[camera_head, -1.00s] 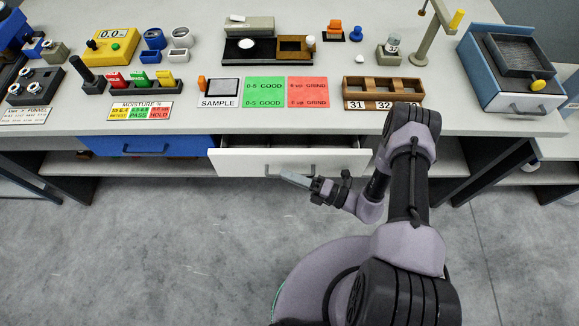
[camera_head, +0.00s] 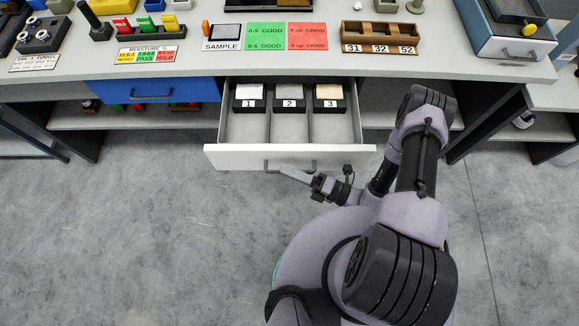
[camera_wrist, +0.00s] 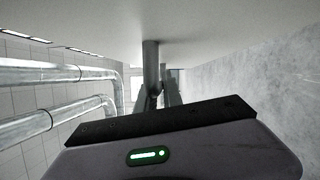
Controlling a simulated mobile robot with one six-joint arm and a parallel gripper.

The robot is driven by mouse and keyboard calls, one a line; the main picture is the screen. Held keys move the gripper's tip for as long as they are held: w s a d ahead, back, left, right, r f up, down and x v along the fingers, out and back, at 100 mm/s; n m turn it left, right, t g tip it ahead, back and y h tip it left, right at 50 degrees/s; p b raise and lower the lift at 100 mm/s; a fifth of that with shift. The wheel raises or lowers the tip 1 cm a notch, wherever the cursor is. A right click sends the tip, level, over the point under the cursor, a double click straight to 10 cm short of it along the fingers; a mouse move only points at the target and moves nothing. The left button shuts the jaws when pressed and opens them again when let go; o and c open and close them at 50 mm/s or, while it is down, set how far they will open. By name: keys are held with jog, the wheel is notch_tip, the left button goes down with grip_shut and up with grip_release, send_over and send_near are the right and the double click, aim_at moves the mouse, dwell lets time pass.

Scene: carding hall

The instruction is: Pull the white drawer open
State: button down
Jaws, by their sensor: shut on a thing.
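The white drawer (camera_head: 230,157) stands well open under the bench in the head view. Inside it, three compartments each hold a small dark box, labelled 1 (camera_head: 249,97), 2 (camera_head: 289,98) and 3 (camera_head: 330,98), towards the back. A grey bar handle (camera_head: 272,168) is on the drawer's front. My gripper (camera_head: 290,172) is at that handle, shut on it; the fingers hide part of the bar.
A shut blue drawer (camera_head: 180,90) is to the left. The bench top (camera_head: 440,62) carries a SAMPLE stand (camera_head: 222,38), green and red cards and a wooden rack (camera_head: 383,36). A blue box (camera_head: 508,40) stands at the right. The grey floor before the bench is clear.

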jog(key=c, duration=1.5)
grip_release()
jog(key=shift+d, duration=0.1)
jog(key=p+v, duration=0.1)
jog(key=v, duration=1.6)
jog(key=shift+s+d, duration=0.1)
jog(key=shift+d, duration=0.05)
